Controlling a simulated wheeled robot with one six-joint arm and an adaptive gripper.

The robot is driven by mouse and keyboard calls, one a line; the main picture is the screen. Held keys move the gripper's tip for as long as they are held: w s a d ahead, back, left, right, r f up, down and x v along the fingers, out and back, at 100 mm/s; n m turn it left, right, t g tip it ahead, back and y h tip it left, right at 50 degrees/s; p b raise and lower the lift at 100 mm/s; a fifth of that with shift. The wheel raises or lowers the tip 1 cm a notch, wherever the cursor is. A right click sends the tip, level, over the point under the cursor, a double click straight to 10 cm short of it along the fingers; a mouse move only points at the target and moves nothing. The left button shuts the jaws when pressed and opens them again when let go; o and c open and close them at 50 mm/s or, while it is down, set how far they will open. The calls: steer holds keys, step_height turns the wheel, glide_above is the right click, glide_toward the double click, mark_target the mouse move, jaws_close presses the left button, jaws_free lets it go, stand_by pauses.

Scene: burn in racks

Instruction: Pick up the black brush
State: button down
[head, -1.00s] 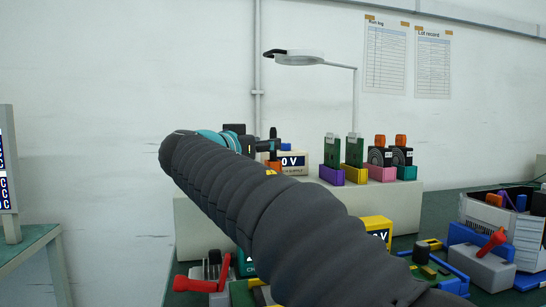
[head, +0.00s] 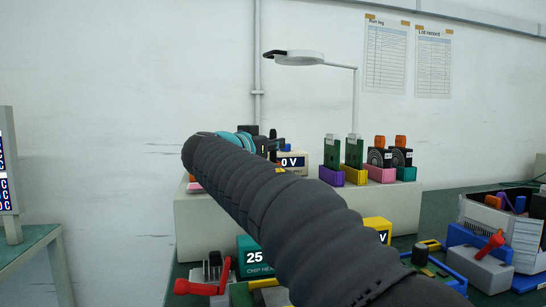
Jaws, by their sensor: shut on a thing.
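My arm reaches from the lower right up to the left, over the pale raised shelf (head: 225,215). My gripper (head: 277,147) is at its far end, small and partly hidden behind the teal wrist. It is shut on a small dark thing that shows only in part at the jaws, above the shelf. I take this as the black brush (head: 273,133), though its bristles and shape cannot be made out. No other brush can be told apart in this view.
A power supply (head: 297,162) stands behind the gripper. Green boards and dark reels in coloured holders (head: 381,174) stand to its right. A teal chip heater (head: 254,258) and a red-handled tool (head: 198,288) are below. A lamp (head: 300,58) hangs above.

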steer(key=shift+r, duration=0.15)
step_height(320, 180, up, 9)
steer(key=shift+r+p, duration=0.1)
steer(key=shift+p, duration=0.9)
steer(key=shift+r, duration=0.25)
steer(key=shift+s, duration=0.1)
stand_by(1.2)
